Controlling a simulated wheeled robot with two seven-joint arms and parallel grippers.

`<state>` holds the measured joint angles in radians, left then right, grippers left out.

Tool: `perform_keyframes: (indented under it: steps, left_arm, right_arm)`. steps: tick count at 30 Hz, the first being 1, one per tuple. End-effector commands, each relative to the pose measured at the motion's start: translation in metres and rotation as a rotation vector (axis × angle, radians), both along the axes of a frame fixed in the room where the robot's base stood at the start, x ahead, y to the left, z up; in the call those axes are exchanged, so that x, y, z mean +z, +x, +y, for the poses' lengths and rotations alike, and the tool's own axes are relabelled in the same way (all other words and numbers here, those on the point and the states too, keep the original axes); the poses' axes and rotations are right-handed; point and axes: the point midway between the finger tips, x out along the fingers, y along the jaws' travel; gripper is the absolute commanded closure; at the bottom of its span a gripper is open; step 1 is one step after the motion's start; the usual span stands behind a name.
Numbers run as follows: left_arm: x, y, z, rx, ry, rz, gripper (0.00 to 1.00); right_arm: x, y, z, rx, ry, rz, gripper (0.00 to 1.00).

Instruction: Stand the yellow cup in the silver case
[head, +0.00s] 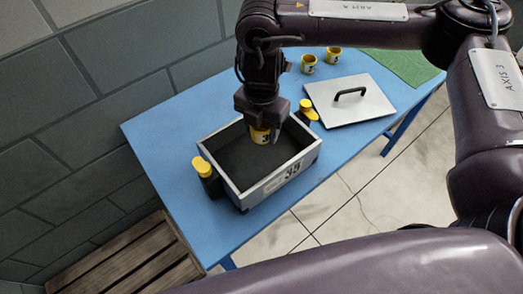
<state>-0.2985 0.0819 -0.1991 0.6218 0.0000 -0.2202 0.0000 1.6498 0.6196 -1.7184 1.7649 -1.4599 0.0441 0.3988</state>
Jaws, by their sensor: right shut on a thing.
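The silver case (231,191) stands open on the blue table, with a dark inside and a number on its front wall. My right gripper (261,122) points down over the back right part of the case. It is shut on a yellow cup (260,136) with a dark marking. The cup looks upright; I cannot tell whether its base touches the case floor. The gripper hides the cup's upper part. My left gripper is not in view.
Two more yellow cups (308,64) (333,55) stand at the back of the blue table (165,138). The lid with a black handle (350,103) lies right of the case. Yellow-topped black clamps (203,168) flank the case. A green mat (405,66) lies at the far right.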

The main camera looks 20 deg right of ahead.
Motion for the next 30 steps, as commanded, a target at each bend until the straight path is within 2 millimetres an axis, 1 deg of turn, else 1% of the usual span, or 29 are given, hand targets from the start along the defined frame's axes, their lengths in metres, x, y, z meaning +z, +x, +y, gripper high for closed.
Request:
perform_keyframes:
  steps: [1, 3, 6, 11, 15, 18, 21, 30]
  left_arm:
    - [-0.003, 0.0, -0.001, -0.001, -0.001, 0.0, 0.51]
    - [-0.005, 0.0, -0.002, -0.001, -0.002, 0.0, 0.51]
    - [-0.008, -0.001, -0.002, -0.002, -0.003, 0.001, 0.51]
    - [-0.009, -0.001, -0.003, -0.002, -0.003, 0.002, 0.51]
    - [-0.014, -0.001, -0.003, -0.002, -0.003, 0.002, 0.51]
    - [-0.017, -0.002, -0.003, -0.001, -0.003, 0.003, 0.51]
    - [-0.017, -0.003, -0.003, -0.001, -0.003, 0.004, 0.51]
    - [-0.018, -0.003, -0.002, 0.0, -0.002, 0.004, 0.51]
  right_arm:
    - [-0.017, -0.002, 0.0, -0.003, 0.001, 0.008, 0.73]
    - [-0.033, -0.002, 0.0, -0.003, 0.002, 0.007, 0.73]
    - [-0.049, -0.001, 0.0, -0.002, 0.001, 0.004, 0.73]
    - [-0.061, 0.0, 0.0, -0.001, 0.001, 0.001, 0.73]
    - [-0.082, -0.001, 0.0, -0.003, 0.001, 0.005, 0.73]
    - [-0.093, -0.001, 0.0, -0.002, 0.001, 0.002, 0.73]
    - [-0.097, 0.0, 0.0, -0.002, 0.0, 0.0, 0.73]
    - [-0.099, 0.0, 0.0, -0.002, 0.0, 0.0, 0.73]
